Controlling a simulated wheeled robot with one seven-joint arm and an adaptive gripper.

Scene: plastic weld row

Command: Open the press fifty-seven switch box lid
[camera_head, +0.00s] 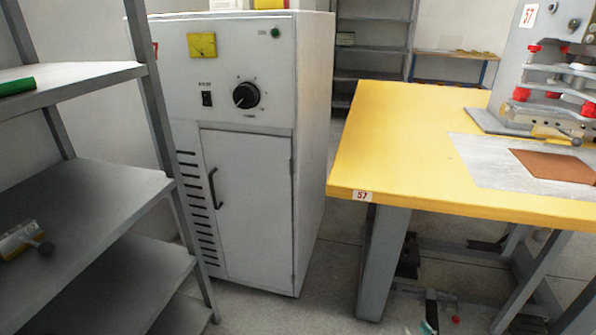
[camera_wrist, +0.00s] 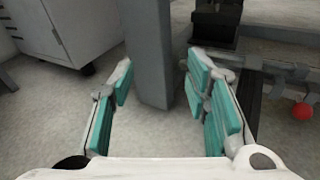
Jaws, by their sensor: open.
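The press (camera_head: 560,75) marked 57 stands on a yellow table (camera_head: 400,140) that also bears a 57 label on its front edge. A dark box (camera_head: 408,255) sits low behind the table's left front leg (camera_head: 380,262); a dark block (camera_wrist: 216,24) shows beside the leg in the wrist view. I cannot tell for sure whether this is the switch box, or make out its lid. My gripper (camera_wrist: 160,78) is open and empty, its teal-padded fingers spread, with the leg beyond the gap. A teal tip (camera_head: 431,316) of it shows at the bottom of the head view.
A white cabinet (camera_head: 246,200) with a knob and a black handle stands left of the table. A grey shelf rack (camera_head: 80,200) is at far left. Under the table are grey bars and a red knob (camera_wrist: 302,111). Floor is clear between cabinet and table.

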